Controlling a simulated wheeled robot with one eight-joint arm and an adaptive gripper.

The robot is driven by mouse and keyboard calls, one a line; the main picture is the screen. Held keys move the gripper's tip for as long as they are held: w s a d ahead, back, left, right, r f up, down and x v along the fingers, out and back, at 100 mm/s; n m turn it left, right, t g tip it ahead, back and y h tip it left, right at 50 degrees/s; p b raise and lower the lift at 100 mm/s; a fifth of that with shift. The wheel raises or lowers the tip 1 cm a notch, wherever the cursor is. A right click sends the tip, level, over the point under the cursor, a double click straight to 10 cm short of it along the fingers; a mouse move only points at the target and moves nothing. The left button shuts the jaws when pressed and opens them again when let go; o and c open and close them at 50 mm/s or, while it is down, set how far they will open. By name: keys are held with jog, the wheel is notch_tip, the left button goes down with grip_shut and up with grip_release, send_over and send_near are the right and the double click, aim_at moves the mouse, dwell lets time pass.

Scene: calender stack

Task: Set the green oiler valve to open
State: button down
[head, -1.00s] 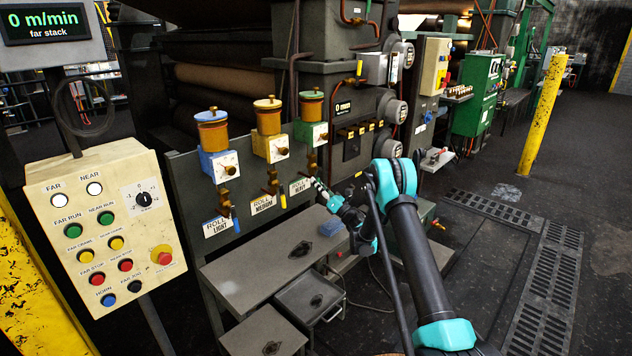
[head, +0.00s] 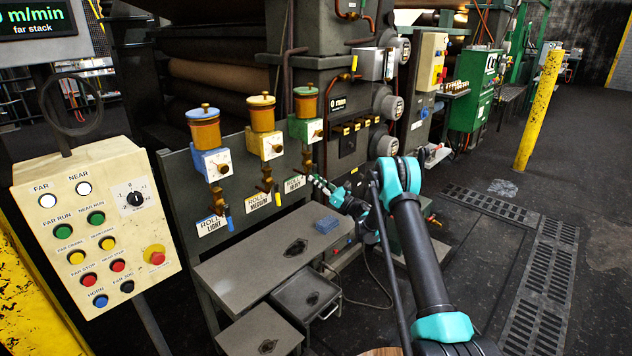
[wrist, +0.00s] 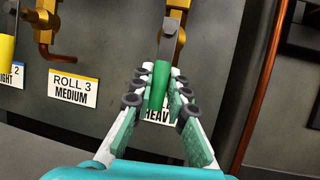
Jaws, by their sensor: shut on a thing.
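The green oiler (head: 304,130) is the rightmost of the three oilers on the grey panel, with an amber cup and a green lid. Its brass valve (head: 307,160) hangs below it. In the wrist view the valve's metal lever (wrist: 170,35) points down and ends in a green handle (wrist: 160,82). My gripper (head: 314,180) is at this handle. In the wrist view my gripper (wrist: 160,88) has its fingers on both sides of the handle, shut on it. The fingers and handle cover most of the HEAVY label (wrist: 157,116).
The yellow oiler (head: 265,145) and blue oiler (head: 214,164) are to the left, with their own handles hanging down. The ROLL 3 MEDIUM label (wrist: 73,90) is left of my fingers. A copper pipe (wrist: 262,90) runs close on the right. A grey bench (head: 235,285) stands below.

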jog(key=c, duration=1.5)
grip_release()
jog(key=v, duration=1.2)
jog(key=shift+d, duration=0.1)
jog(key=shift+r, duration=0.1)
